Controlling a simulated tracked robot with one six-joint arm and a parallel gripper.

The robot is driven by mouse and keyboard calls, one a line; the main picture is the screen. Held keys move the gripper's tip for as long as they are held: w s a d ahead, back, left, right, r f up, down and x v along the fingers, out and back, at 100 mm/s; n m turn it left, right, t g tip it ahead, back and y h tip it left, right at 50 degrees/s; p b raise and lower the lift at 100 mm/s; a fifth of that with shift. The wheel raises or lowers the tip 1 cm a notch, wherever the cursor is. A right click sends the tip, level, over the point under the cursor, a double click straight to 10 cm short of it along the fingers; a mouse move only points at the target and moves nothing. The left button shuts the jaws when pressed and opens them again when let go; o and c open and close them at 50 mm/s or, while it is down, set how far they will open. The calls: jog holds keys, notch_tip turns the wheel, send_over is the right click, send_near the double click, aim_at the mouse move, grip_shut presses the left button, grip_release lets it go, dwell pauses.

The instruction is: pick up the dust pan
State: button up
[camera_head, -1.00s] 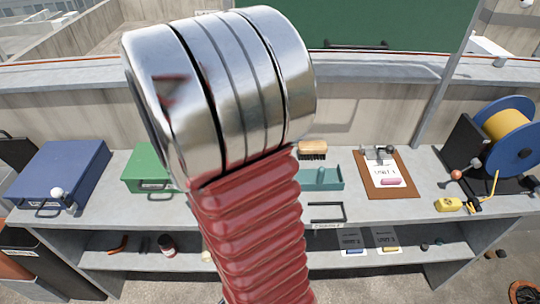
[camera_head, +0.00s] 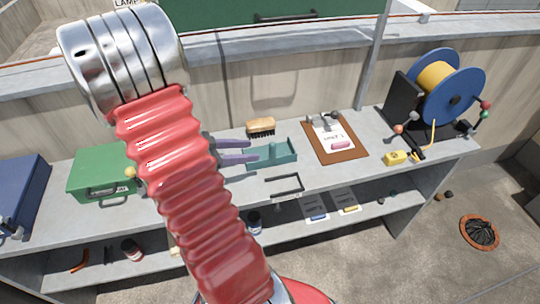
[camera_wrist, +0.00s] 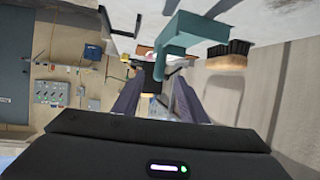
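The teal dust pan (camera_head: 284,156) lies on the grey bench top, right of the red arm sleeve. It also shows in the wrist view (camera_wrist: 187,34), upside down in the picture, with its post and grip just ahead of the fingers. My gripper (camera_head: 254,150) reaches in from the left with two purple-grey fingers apart, at the pan's left end. In the wrist view my gripper (camera_wrist: 158,82) is open, with its fingertips on either side of the grip's line. I cannot tell whether the fingers touch the pan.
A brush (camera_head: 261,126) lies just behind the pan. A black handle frame (camera_head: 285,186) is in front. A clipboard (camera_head: 335,140) lies right, a green case (camera_head: 104,172) left. A blue cable reel (camera_head: 447,86) stands at the far right. A wall backs the bench.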

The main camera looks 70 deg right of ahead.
jog(key=shift+x, duration=4.2)
jog(key=shift+x, duration=2.55)
jog(key=shift+c, duration=0.3)
grip_shut()
